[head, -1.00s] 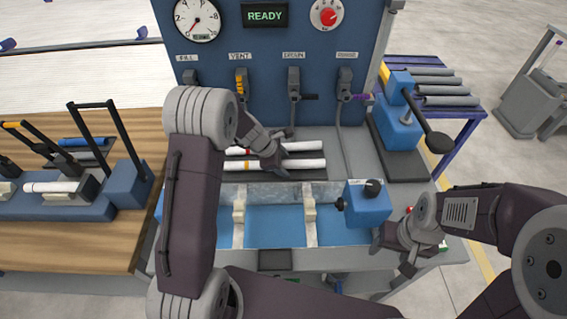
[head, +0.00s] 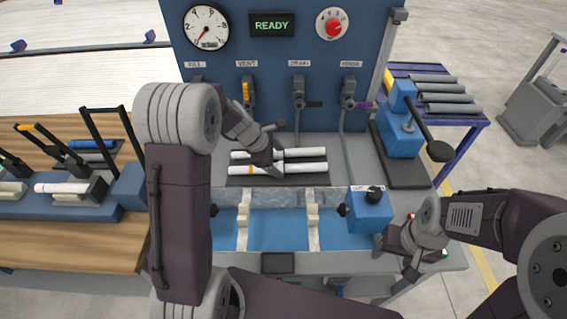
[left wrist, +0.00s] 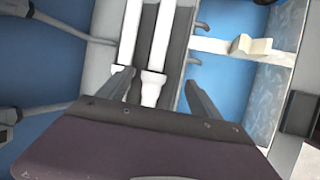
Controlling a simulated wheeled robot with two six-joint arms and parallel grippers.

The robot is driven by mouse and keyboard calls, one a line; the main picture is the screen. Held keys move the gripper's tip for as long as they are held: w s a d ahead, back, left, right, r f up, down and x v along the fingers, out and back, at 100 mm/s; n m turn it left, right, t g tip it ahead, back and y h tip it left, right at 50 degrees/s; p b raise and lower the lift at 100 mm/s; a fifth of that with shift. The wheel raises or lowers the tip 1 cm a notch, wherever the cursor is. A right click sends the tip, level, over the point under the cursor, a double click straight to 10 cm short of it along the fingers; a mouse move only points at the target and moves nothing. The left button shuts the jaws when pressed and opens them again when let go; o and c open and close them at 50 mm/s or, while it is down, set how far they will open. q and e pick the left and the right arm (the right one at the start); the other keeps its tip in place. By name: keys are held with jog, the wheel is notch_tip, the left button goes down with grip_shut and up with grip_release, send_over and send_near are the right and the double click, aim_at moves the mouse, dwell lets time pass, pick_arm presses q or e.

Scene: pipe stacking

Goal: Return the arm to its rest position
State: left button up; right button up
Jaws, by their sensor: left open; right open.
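My left arm reaches in from the left of the head view, and its open gripper (head: 270,158) hangs over the tray of white pipes. Two white pipes (head: 305,169) lie side by side on the dark tray (head: 240,181). In the left wrist view, the open fingers (left wrist: 158,90) stand apart with a white pipe (left wrist: 154,60) in line between them, and I cannot tell the height gap. My right gripper (head: 405,258) is open and empty at the front right edge of the bench.
A blue trough (head: 278,230) with white supports lies in front of the tray. A blue clamp block (head: 370,212) stands at its right end. The blue panel (head: 270,70) with valve levers rises behind. A lever press (head: 400,130) stands at right, and a wooden bench (head: 70,245) at left.

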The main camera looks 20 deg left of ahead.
pick_arm(q)
jog(key=shift+w+a+r, duration=0.1)
jog(key=shift+a+r, duration=0.05)
jog(key=shift+r, duration=0.1)
